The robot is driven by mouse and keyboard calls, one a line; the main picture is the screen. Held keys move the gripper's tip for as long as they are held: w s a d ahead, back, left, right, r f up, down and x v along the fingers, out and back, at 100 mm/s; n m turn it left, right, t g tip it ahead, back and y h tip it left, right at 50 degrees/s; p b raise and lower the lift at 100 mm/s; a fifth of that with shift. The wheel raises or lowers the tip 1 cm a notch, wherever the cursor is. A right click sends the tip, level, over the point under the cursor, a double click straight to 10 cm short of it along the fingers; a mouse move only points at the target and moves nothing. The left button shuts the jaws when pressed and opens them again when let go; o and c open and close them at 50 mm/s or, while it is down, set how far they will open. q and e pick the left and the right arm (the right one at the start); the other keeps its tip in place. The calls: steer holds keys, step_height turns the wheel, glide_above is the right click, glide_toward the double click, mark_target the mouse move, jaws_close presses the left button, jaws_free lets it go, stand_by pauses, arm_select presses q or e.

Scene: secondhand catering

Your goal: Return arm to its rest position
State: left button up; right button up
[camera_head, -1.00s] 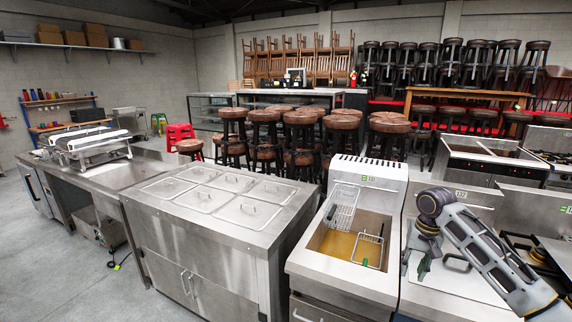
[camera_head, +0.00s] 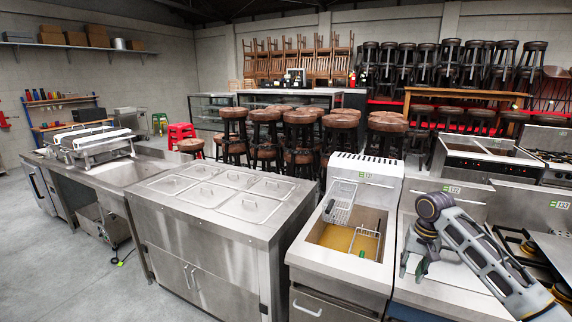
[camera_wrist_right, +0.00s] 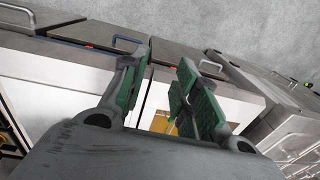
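My right arm (camera_head: 485,252) comes in from the lower right in the head view. It is bent at the wrist, and its gripper (camera_head: 412,262) hangs down beside the fryer's right edge. In the right wrist view the gripper (camera_wrist_right: 158,75) shows two green-padded fingers standing apart, with nothing seen held between them. My left arm and gripper are out of view.
The fryer (camera_head: 331,266) with two wire baskets (camera_head: 340,203) stands just left of the right gripper. A steel counter with lidded pans (camera_head: 205,239) is further left. Cooking units (camera_head: 490,160) crowd the right. Stools (camera_head: 300,125) stand behind. Open floor (camera_head: 70,275) lies at the left.

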step_height(320, 180, down, 25)
steer(key=w+t+b, duration=0.1)
steer(key=s+f+n+b, duration=0.1)
steer(key=s+f, duration=0.4)
steer(key=f, duration=0.7)
steer(key=s+f+n, duration=0.1)
steer(key=s+f, duration=0.5)
steer(key=f, duration=0.5)
steer(key=s+a+f+n+h, duration=0.1)
steer(key=s+a+f, duration=0.1)
steer(key=s+f, duration=0.8)
steer(key=s+a+f+n, duration=0.1)
steer(key=s+a+f, duration=0.2)
steer(key=s, duration=0.8)
steer(key=s+a+f+n+b, duration=0.1)
steer(key=s+a+f+n, duration=0.1)
steer(key=s+f, duration=0.4)
steer(key=s+a+f+n+b, duration=0.1)
steer(key=s+a+f, duration=0.3)
steer(key=s, duration=1.2)
steer(key=shift+s+f+n, duration=0.25)
steer(key=shift+f+n, duration=0.05)
steer(key=shift+f, duration=0.3)
steer(key=shift+a, duration=0.1)
steer(key=shift+w, duration=0.1)
